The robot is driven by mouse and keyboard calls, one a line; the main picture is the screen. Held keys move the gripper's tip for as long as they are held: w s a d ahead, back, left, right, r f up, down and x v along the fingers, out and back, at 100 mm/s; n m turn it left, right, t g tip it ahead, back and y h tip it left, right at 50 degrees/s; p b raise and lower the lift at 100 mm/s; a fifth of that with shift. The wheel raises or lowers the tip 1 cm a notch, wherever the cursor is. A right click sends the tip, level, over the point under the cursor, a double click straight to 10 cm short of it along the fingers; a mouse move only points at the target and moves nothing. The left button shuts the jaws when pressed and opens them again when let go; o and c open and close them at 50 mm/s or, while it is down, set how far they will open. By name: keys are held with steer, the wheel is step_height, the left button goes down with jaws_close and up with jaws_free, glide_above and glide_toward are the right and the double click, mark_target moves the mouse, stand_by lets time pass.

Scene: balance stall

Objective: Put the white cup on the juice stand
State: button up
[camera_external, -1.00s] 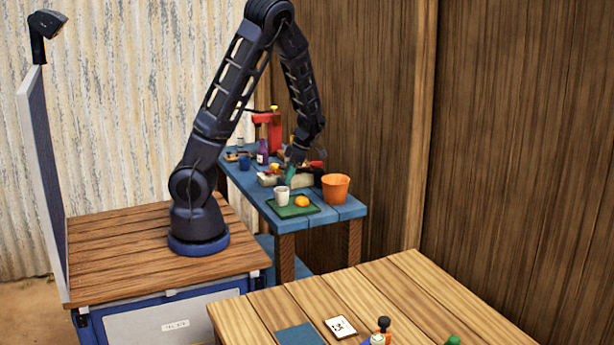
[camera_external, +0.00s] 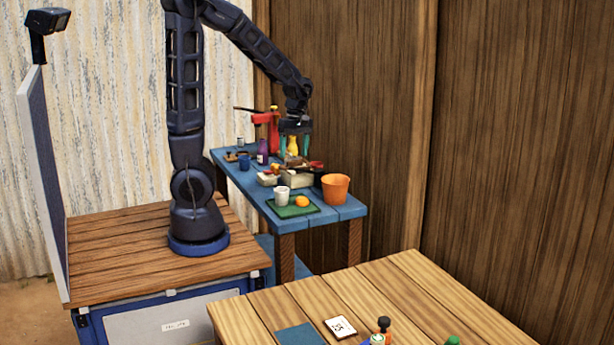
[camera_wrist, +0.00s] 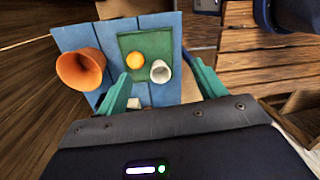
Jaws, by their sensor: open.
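The white cup (camera_external: 282,195) stands upright at the left of a green mat (camera_external: 311,208) on the blue table, beside an orange fruit (camera_external: 302,201). In the wrist view the cup (camera_wrist: 160,71) shows beyond my fingertips, right of the orange. My gripper (camera_external: 296,147) is open and empty, with teal fingers pointing down. It hangs above the table, higher than the cup and apart from it. A red upright device (camera_external: 273,130) with a dark lever stands at the back of the table; I cannot tell whether it is the juice stand.
An orange bucket (camera_external: 335,188) stands at the table's right edge. Pale crates (camera_external: 298,180) with items lie behind the mat. A wooden wall (camera_external: 360,110) is close on the right.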

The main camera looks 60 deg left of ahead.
steer(key=s+d+r+m+t, duration=0.2)
steer(key=s+d+r+m, duration=0.2)
steer(key=m, duration=0.5)
steer(key=s+d+r+m+t, duration=0.3)
steer(key=s+r+m, duration=0.5)
steer(key=r, duration=0.3)
steer(key=shift+s+d+m+t, duration=0.3)
steer(key=shift+d+m, duration=0.4)
steer(key=shift+m, duration=0.2)
steer(key=shift+s+d+r+m+y, duration=0.2)
steer(key=shift+s+m+y, duration=0.1)
steer(key=shift+m, duration=0.1)
steer(key=shift+c, duration=1.1)
steer(key=shift+w, duration=0.1)
